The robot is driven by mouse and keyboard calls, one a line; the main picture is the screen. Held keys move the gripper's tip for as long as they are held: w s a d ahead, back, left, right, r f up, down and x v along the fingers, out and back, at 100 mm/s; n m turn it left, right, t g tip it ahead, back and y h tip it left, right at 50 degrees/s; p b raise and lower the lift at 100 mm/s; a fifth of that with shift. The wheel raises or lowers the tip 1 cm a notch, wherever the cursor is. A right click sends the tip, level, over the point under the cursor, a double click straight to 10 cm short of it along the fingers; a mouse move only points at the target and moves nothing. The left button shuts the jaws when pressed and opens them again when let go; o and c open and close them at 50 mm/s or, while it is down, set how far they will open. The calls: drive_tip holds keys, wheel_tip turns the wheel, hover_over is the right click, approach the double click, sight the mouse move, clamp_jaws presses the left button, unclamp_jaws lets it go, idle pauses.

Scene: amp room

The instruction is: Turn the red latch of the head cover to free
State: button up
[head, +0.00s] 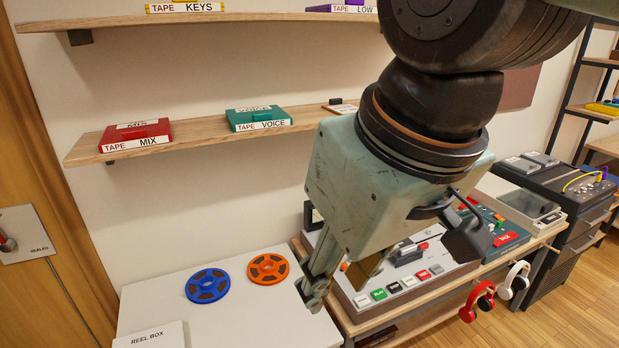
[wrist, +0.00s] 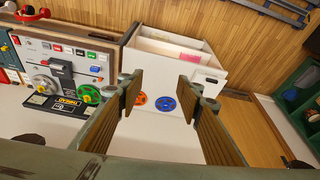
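The tape machine (head: 462,273) sits on the bench, partly hidden behind my gripper in the head view. A dark block (head: 409,256), which looks like the head cover, stands on its top. A small red part (head: 423,245) shows beside this block; I cannot tell for sure that it is the latch or how it is turned. In the wrist view the block (wrist: 60,68) is at the left, between the reels and the button row. My gripper (head: 343,280) is open and empty, above and left of the machine. Its fingers (wrist: 160,93) are wide apart in the wrist view.
A blue reel (head: 207,286) and an orange reel (head: 268,268) lie on the white table left of the machine. A reel box (head: 150,337) is at the front left. Shelves with tape boxes (head: 136,134) hang behind. Red headphones (head: 478,301) hang at the bench front.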

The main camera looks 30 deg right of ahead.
drive_tip(key=shift+w+r, duration=0.1)
drive_tip(key=shift+r, duration=0.05)
drive_tip(key=shift+c, duration=1.4)
